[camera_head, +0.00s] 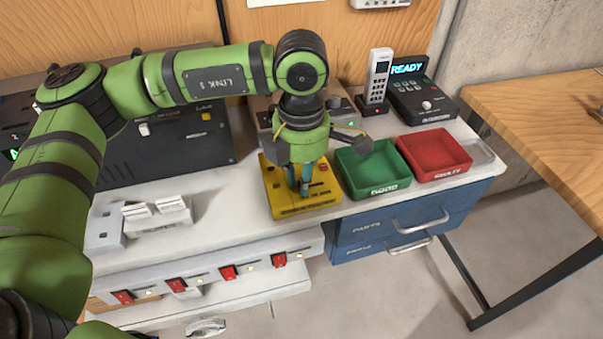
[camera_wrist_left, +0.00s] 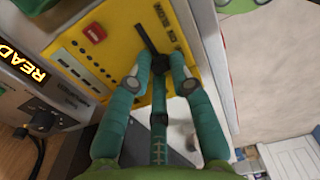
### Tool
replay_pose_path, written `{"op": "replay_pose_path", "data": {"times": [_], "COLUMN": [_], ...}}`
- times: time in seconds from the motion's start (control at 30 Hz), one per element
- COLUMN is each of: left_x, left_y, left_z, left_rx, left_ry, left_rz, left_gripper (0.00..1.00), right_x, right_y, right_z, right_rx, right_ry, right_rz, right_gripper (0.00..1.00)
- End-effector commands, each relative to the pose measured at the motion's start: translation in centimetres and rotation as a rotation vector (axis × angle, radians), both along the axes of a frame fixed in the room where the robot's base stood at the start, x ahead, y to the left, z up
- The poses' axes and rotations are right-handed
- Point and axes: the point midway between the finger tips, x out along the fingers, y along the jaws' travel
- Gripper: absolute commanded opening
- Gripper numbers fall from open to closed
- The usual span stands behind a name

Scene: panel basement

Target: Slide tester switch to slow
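A yellow tester box (camera_head: 271,188) lies on the white bench, below my left arm in the head view. A long black switch part (camera_wrist_left: 147,38) runs toward a dark knob-like piece (camera_wrist_left: 154,65) between my fingertips. My left gripper (camera_head: 300,190) points down at the panel. Its teal fingers (camera_wrist_left: 160,72) stand on both sides of the dark piece; whether they press on it is unclear. My right gripper is not in view.
A green tray (camera_head: 372,187) and a red tray (camera_head: 434,172) stand right of the tester. A grey device with a lit display (camera_wrist_left: 22,66) adjoins it. A cordless phone (camera_head: 378,76) and a black READY device (camera_head: 424,98) stand behind. Red switches (camera_head: 228,272) line the bench front.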

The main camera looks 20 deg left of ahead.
Motion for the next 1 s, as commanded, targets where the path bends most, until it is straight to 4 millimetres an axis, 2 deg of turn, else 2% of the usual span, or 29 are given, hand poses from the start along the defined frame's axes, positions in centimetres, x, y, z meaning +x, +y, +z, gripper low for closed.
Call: {"op": "replay_pose_path", "data": {"times": [0.27, 0.57, 0.87, 0.9, 0.93, 0.97, 1.0], "left_x": [0.1, 2.2, 2.3, 2.3, 2.4, 2.3, 2.3], "left_y": [-0.1, -3.2, -3.5, -3.5, -3.5, -3.5, -3.4], "left_z": [0.0, -0.1, 0.1, 0.1, 0.2, 0.2, 0.2], "left_rx": [0.0, -0.001, -0.005, -0.005, -0.005, -0.005, -0.004], "left_ry": [0.0, -0.003, -0.005, -0.005, -0.005, -0.005, -0.004], "left_rz": [0.0, -0.002, 0.0, 0.0, 0.0, 0.0, 0.0], "left_gripper": [0.0, 0.0, 0.0, 0.2, 0.32, 0.41, 0.41], "right_x": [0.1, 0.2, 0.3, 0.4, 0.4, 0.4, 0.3], "right_y": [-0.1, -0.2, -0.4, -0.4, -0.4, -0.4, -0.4], "right_z": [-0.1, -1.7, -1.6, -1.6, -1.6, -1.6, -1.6], "right_rx": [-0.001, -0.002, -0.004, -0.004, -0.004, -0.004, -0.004], "right_ry": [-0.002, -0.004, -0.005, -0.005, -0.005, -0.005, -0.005], "right_rz": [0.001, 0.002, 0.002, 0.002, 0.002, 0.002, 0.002], "right_gripper": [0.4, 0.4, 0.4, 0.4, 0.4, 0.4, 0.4]}}
